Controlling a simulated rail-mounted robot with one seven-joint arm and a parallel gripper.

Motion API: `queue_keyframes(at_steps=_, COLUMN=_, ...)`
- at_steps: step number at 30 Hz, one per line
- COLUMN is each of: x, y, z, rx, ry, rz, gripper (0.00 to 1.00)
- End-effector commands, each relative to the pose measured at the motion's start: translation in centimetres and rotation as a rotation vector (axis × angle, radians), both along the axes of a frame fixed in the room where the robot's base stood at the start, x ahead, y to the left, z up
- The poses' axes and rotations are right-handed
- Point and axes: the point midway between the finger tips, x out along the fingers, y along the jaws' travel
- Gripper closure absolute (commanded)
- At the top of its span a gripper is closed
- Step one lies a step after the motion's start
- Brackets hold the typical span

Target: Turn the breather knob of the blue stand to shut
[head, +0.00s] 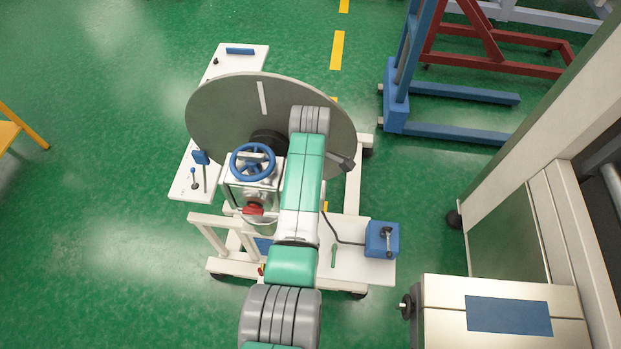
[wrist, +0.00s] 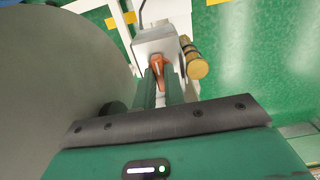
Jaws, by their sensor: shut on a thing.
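The stand is a white frame (head: 212,222) carrying a large grey disc (head: 222,107), a pale gearbox and a blue handwheel (head: 253,162). In the wrist view my gripper (wrist: 160,80) has its two green fingers closed on an orange tapered knob (wrist: 158,64), on the face of a pale box (wrist: 165,38). I take this as the breather knob; its marks and set position cannot be read. In the head view my arm hides the gripper and the knob. A red part (head: 253,210) shows low on the gearbox.
A brass cylinder (wrist: 196,62) stands just right of the knob. The disc (wrist: 50,75) fills the wrist view's left side. A blue box with a crank (head: 382,240) sits on the stand's right plate. A blue upright frame (head: 397,100) and a beige machine (head: 500,310) stand right.

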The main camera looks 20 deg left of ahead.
Motion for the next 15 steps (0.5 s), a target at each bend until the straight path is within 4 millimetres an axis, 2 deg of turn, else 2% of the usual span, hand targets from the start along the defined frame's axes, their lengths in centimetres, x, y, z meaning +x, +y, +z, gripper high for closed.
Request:
queue_keyframes(at_steps=3, x=0.03, y=0.08, z=0.22, rx=0.0, ry=-0.001, rz=0.001, gripper=1.0)
queue_keyframes(at_steps=4, x=0.03, y=0.08, z=0.22, rx=0.0, ry=-0.001, rz=0.001, gripper=0.85)
queue_keyframes(at_steps=7, x=0.02, y=0.07, z=0.19, rx=0.0, ry=-0.001, rz=0.0, gripper=0.67)
queue_keyframes(at_steps=15, x=0.02, y=0.03, z=0.22, rx=0.0, ry=-0.001, rz=-0.001, gripper=0.67)
